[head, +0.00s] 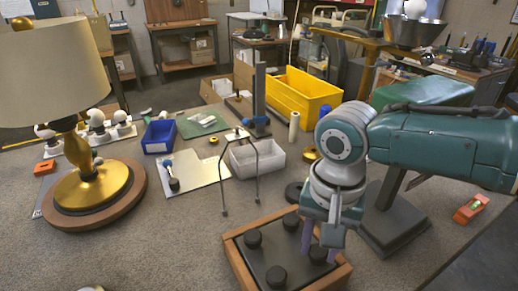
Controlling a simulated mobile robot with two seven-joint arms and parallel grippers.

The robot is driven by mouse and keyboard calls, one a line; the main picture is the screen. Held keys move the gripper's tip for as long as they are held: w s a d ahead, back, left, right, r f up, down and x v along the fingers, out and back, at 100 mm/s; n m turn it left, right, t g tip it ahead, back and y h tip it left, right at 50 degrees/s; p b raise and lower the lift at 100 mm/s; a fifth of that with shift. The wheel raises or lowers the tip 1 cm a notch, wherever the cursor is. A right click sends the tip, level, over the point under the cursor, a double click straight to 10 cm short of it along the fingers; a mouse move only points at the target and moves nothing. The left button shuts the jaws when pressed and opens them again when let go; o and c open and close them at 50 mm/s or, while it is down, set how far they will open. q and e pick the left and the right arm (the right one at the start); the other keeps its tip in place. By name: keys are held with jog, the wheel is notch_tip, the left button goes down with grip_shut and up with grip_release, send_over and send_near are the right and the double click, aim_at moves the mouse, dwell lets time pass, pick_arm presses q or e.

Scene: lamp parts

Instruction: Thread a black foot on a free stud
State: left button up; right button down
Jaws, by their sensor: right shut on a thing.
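A wood-framed base (235,259) with a dark plate lies at the front centre. Black feet stand on its plate: one at the left corner (253,239), one at the far corner (291,221) and one at the near corner (276,276). My right gripper (319,248) points down over the right corner, shut on another black foot (318,255). That foot sits at or just above the plate; the fingers partly hide it, and any stud under it is hidden. My left gripper is not in view.
A lamp with a large shade (55,70) stands at the left. Behind the base are a wire frame (254,160), a white bin (270,166) and a yellow crate (300,97). A dark round piece (293,192) lies just behind the base.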

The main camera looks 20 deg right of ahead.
jog(key=shift+s+d+f, duration=0.15)
jog(key=shift+d+f, duration=0.05)
jog(key=shift+r+m+p, duration=0.1)
jog(key=shift+m+p, duration=0.45)
jog(key=shift+m, duration=0.15)
jog(key=m+p, duration=0.2)
jog(key=m, duration=0.1)
jog(key=shift+a+m, duration=0.1)
jog(key=shift+m, duration=1.2)
jog(key=shift+p, duration=0.35)
jog(key=shift+m+p, duration=0.45)
jog(key=shift+m, duration=0.65)
jog(key=m, duration=0.3)
jog(key=shift+p, duration=0.35)
jog(key=shift+f+m, duration=0.2)
jog(key=shift+m, duration=0.6)
